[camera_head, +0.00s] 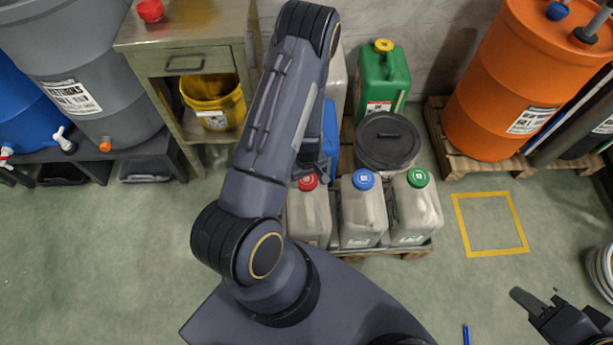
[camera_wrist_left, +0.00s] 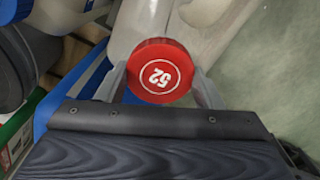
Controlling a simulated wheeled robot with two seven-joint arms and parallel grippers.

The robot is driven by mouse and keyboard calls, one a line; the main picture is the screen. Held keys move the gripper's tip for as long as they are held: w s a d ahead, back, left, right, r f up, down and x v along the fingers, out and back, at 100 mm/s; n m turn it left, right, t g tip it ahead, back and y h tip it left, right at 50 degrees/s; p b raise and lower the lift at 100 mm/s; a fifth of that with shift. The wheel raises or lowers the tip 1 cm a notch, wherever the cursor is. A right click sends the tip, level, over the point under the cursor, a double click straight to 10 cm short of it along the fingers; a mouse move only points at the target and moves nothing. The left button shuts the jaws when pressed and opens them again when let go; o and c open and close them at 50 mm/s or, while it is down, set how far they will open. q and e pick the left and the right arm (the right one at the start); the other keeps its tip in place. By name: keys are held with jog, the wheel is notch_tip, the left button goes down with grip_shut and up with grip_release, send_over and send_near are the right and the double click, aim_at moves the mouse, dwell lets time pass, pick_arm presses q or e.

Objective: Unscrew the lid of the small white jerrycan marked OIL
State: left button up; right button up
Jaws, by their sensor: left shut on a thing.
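Several pale jerrycans stand in a front row on a pallet in the head view. The left one (camera_head: 309,222) has a red lid (camera_head: 308,182), the middle one (camera_head: 362,218) a blue lid (camera_head: 363,179), the right one (camera_head: 416,214) a green lid (camera_head: 418,177). I cannot read OIL on any of them. My arm partly covers that can in the head view. My right gripper (camera_head: 536,300) is low at the right, away from the cans; its jaw opening is unclear.
Behind the row stand a dark round-lidded bucket (camera_head: 388,143), a green canister (camera_head: 382,80) and a partly hidden blue container (camera_head: 330,135). An orange drum (camera_head: 495,90) is at the right, a metal table (camera_head: 190,25) at the left.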

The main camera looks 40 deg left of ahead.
pick_arm(q)
jog(key=shift+r+p, duration=0.75)
jog(key=shift+r, duration=0.35)
jog(key=shift+r, duration=0.2)
jog(key=shift+r+p, duration=2)
jog(key=shift+r, duration=0.4)
